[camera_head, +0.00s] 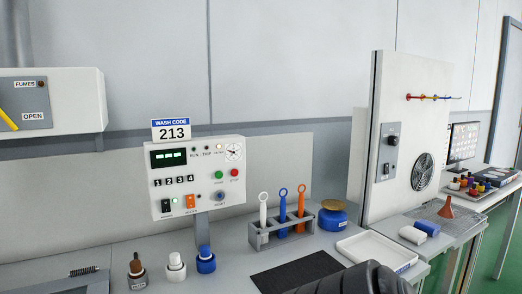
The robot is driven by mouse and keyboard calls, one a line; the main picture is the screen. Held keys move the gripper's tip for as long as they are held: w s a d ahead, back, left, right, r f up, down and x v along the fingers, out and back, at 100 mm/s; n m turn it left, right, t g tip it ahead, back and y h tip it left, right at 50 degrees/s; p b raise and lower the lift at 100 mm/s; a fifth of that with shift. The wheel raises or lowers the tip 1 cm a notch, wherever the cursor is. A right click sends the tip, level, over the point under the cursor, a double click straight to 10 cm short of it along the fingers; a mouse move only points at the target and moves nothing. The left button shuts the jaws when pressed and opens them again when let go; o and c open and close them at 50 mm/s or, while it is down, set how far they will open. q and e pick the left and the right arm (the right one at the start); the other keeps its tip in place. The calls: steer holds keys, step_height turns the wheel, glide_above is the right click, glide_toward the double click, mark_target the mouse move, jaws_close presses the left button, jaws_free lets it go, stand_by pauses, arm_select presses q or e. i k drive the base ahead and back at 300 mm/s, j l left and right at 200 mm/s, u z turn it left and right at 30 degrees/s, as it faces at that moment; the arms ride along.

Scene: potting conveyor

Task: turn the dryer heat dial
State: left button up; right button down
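A tall white panel (382,85) stands at centre right with a round vent fan (422,172) low on its face. Left of the fan is a grey plate with a round black dial (393,140) and a small switch (386,169) below it. I take this to be the dryer and its heat dial; no label on it is readable. The dial's pointer setting is too small to tell. A dark rounded part of my own arm shows at the bottom edge, right of centre. No gripper fingers show, and nothing touches the dial.
A white control box (200,152) with buttons, a display and a "WASH CODE 213" sign (171,130) stands left of centre. A tool rack (284,234), a blue pot (332,219), several bottles and a white tray (375,252) stand on the bench. An orange funnel (446,208) is beyond the panel.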

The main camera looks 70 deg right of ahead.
mark_target(393, 140)
steer(key=z, duration=3.2)
steer(key=l+u, duration=0.1)
steer(key=u, duration=0.35)
steer(key=i+l+u, duration=0.1)
steer(key=u, duration=0.4)
steer(key=l+u, duration=0.25)
steer(key=u, duration=0.2)
steer(key=l+u, duration=0.3)
steer(key=l, duration=0.15)
steer(key=l+u, duration=0.3)
steer(key=l, duration=0.15)
steer(key=k+l, duration=0.1)
steer(key=l, duration=0.2)
steer(key=l+u, duration=0.1)
steer(key=l, duration=0.2)
steer(key=k+l, duration=0.15)
steer(key=l, duration=0.15)
steer(key=u, duration=0.05)
